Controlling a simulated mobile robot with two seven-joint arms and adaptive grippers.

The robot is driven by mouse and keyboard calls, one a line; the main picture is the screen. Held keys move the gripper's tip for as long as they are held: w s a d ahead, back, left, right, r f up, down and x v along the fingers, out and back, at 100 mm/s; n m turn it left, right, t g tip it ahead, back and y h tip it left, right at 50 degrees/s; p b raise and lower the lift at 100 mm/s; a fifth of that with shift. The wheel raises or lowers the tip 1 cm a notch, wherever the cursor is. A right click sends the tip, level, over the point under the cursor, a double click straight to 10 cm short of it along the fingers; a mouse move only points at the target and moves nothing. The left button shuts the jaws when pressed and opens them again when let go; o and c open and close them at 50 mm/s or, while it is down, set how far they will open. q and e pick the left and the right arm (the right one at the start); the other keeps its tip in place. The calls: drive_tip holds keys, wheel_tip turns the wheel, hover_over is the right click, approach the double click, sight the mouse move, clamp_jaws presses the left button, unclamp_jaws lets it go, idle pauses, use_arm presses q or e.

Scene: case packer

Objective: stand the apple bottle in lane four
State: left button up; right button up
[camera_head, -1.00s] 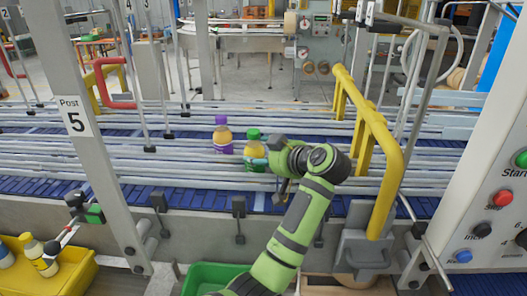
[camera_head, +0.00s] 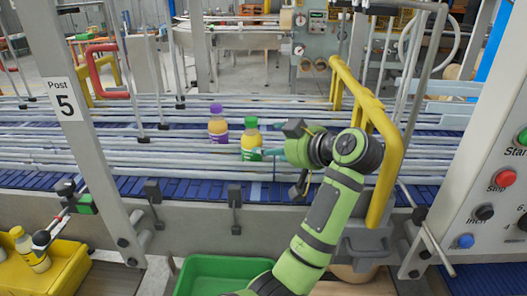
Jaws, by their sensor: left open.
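A green-capped bottle with a yellow label (camera_head: 251,146), which looks like the apple bottle, stands upright among the conveyor lanes. A purple-capped bottle (camera_head: 218,127) stands upright just behind and to its left. My left gripper (camera_head: 275,153) is open to the right of the green-capped bottle, its fingertips pointing left close to the bottle's side. I cannot tell whether a fingertip touches the bottle. Metal rails cross the lanes, and I cannot read which lane number the bottle stands in. My right gripper is out of view.
A yellow guard rail (camera_head: 378,130) rises close behind my left wrist. A yellow bin (camera_head: 66,262) with bottles is at lower left, a green bin (camera_head: 205,265) below the conveyor. A button panel (camera_head: 490,190) is at right.

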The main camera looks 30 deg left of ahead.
use_arm(q)
drive_tip(key=b+v, duration=0.1)
drive_tip(key=v, duration=0.4)
drive_tip(key=shift+s+d+r+b, duration=0.1)
drive_tip(key=shift+d+r+b, duration=0.05)
drive_tip(key=shift+d+b, duration=0.2)
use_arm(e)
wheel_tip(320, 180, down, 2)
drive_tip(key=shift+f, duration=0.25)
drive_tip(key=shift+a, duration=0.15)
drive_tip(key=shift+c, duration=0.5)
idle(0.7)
